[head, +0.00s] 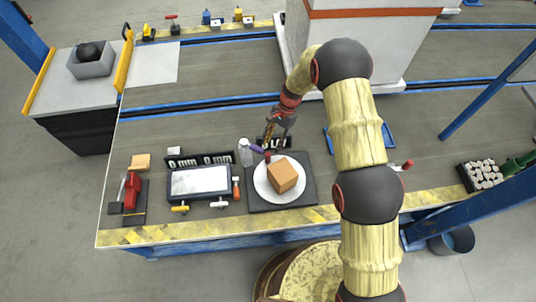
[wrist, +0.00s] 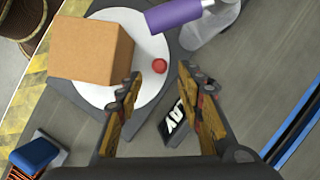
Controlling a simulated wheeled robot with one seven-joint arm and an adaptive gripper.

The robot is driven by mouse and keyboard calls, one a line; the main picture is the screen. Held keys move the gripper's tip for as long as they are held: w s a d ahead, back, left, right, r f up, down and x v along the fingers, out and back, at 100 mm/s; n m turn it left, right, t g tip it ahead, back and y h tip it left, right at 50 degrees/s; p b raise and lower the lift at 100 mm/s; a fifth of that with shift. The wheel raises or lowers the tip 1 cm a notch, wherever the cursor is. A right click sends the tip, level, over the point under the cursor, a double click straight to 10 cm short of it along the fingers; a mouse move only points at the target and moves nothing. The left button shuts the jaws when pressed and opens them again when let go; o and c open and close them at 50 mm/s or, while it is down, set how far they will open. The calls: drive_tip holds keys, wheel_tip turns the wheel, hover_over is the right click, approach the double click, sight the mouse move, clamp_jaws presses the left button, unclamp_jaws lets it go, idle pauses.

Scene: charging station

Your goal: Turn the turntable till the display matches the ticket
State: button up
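The turntable is a white disc (head: 262,190) on a dark square base (head: 306,191); it also shows in the wrist view (wrist: 95,92). A tan box (head: 283,174) sits on the disc, with a small red knob (wrist: 159,66) near the rim. A black display with white characters (wrist: 174,130) stands beside the base; a finger partly covers it and I cannot read it fully. My gripper (wrist: 171,70) is open and empty, above the rim side nearest the display. It also shows in the head view (head: 270,138). I cannot make out a ticket.
A clear bottle (head: 245,152) and a purple cylinder (wrist: 172,14) are close beside the disc. A framed pale panel (head: 200,181) with black number plates (head: 185,161) lies to the left. A red tool (head: 131,192) stands farther left. Blue rails (head: 210,102) cross the bench.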

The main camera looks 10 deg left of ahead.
sight(268, 153)
drive_tip(key=b+x, duration=0.2)
drive_tip(key=x, duration=0.5)
drive_tip(key=shift+s+f, duration=0.1)
drive_tip(key=shift+f, duration=0.15)
drive_tip(key=shift+c, duration=0.5)
drive_tip(key=c, duration=0.8)
clamp_jaws()
